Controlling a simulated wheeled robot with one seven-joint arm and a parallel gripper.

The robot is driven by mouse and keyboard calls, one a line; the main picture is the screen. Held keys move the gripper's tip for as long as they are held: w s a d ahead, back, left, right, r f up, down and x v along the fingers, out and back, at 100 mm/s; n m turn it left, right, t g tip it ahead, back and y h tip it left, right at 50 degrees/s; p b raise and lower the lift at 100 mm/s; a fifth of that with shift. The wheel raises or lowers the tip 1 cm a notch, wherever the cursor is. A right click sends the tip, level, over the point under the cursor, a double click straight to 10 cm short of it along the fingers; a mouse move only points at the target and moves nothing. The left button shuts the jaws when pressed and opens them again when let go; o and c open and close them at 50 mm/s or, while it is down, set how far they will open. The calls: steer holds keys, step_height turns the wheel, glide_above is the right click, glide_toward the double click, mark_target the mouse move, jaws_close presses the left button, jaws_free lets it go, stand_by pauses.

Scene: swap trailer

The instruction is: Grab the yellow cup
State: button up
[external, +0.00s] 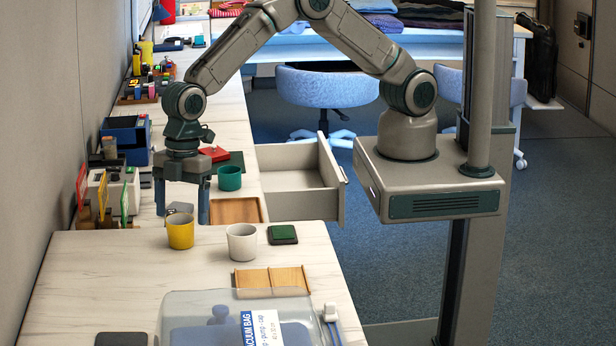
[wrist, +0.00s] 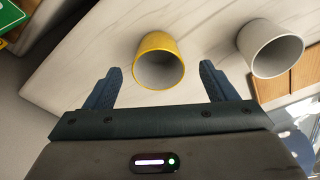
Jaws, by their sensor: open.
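The yellow cup (external: 180,231) stands upright on the near part of the counter in the external view, left of a white cup (external: 242,243). In the wrist view the yellow cup (wrist: 159,62) shows its open mouth and grey inside, just beyond and between the two fingertips. My gripper (external: 182,219) points down behind the yellow cup, with its fingers spread apart. In the wrist view my gripper (wrist: 160,78) is open and empty, with a finger on either side. The white cup (wrist: 268,48) is to the right of the right finger. Any finger contact with the yellow cup cannot be made out.
A green cup (external: 229,178) stands behind, near an open drawer (external: 300,205). Card holders (external: 105,200) line the left wall.

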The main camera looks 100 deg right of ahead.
mark_target(179, 221)
steer(key=shift+w+a+f+p, duration=0.15)
steer(key=shift+f+p, duration=0.05)
steer(key=shift+f, duration=0.65)
steer(key=shift+w+a+f+p, duration=0.1)
steer(key=shift+f+p, duration=0.05)
steer(key=shift+f, duration=0.7)
steer(key=c, duration=1.1)
steer(key=shift+r, duration=0.2)
